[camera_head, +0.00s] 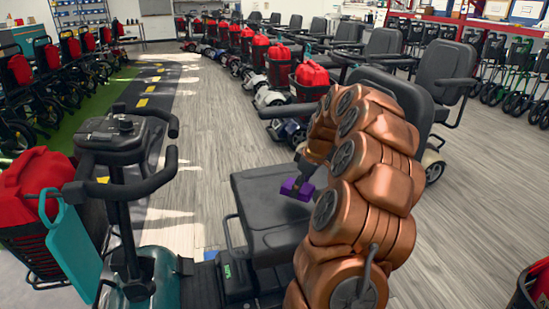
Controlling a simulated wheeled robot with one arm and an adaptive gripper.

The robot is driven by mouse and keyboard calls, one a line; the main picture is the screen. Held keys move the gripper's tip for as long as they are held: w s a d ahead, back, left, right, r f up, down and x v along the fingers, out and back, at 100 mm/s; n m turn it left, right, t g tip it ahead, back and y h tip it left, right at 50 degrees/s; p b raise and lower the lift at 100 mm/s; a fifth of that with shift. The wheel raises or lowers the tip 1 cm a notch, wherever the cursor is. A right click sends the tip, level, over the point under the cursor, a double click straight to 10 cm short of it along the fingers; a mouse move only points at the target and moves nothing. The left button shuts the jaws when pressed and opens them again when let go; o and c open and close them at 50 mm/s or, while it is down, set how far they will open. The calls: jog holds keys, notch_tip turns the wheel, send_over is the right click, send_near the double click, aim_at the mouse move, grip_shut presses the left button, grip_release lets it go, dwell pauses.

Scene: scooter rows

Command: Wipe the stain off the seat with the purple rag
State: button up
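The purple rag (297,189) is a small, folded, block-like piece over the far right part of the black seat (258,207). My gripper (303,180) points down at the rag and appears closed on it. The rag is very close to the seat surface; I cannot tell whether it touches. I make out no clear stain on the visible part of the seat. My copper-coloured arm hides the seat's right side, and the rag and gripper cover a small patch of it.
The scooter's handlebar column (121,190) stands left of the seat, with a red bag (35,180) and teal panel (75,250) beside it. A grey backrest (405,95) is behind my arm. Rows of scooters line the back. Wooden floor (205,130) is clear beyond the seat.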

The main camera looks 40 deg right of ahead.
jog(key=shift+r+p, duration=0.6)
jog(key=shift+r, duration=1.35)
